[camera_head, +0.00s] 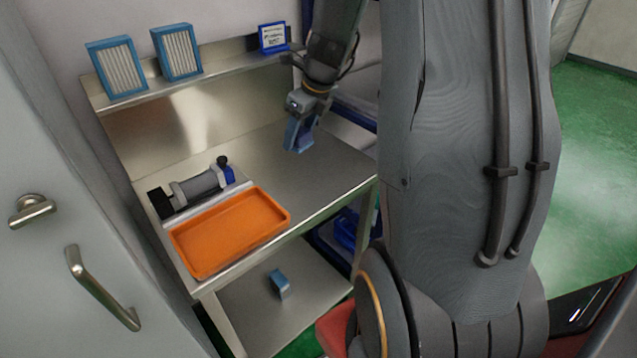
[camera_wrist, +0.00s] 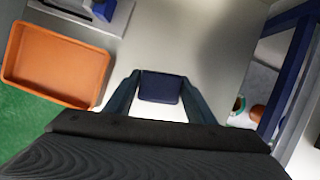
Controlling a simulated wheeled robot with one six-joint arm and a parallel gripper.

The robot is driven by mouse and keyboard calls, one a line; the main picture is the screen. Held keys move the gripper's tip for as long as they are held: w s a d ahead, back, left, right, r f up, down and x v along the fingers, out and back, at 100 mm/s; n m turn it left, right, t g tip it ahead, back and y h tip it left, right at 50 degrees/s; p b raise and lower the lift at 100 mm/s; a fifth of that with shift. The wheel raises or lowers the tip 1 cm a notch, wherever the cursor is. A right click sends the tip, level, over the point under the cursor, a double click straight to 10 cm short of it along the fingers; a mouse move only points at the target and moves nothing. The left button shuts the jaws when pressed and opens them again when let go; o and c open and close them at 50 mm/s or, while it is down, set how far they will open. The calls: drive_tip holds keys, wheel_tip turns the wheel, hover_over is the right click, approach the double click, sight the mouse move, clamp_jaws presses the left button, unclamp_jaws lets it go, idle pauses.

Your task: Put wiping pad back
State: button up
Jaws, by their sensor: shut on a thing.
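My gripper (camera_head: 299,138) hangs over the right part of the steel worktable (camera_head: 262,152). In the wrist view its two blue fingers stand on either side of a dark blue pad (camera_wrist: 160,88), and it is shut on this pad. The pad appears to be the wiping pad. It is hard to tell from the fingers in the head view. I cannot tell whether its lower edge touches the tabletop. A small blue block (camera_head: 279,284) stands on the lower shelf of the table.
An orange tray (camera_head: 232,232) sits at the table's front left, with a grey sleeve applicator (camera_head: 197,187) behind it. Two blue-framed filters (camera_head: 117,68) and a small blue labelled box (camera_head: 273,38) stand on the upper shelf. Blue rails (camera_wrist: 292,75) run at the right in the wrist view.

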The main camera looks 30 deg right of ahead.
drive_tip(key=s+d+m, duration=0.2)
drive_tip(key=s+d, duration=0.1)
drive_tip(key=d, duration=0.1)
drive_tip(key=h+b, duration=0.1)
drive_tip(key=b, duration=0.1)
hover_over(316, 176)
drive_tip(key=s, duration=0.2)
drive_tip(key=shift+m+t, duration=0.3)
drive_tip(key=f, duration=0.6)
drive_tip(key=shift+w+d+f, duration=0.1)
drive_tip(key=shift+w+f, duration=0.05)
drive_tip(key=shift+w, duration=0.05)
drive_tip(key=shift+f+b, duration=0.7)
drive_tip(key=shift+f, duration=1.5)
drive_tip(key=shift+f, duration=0.15)
drive_tip(key=o, duration=1)
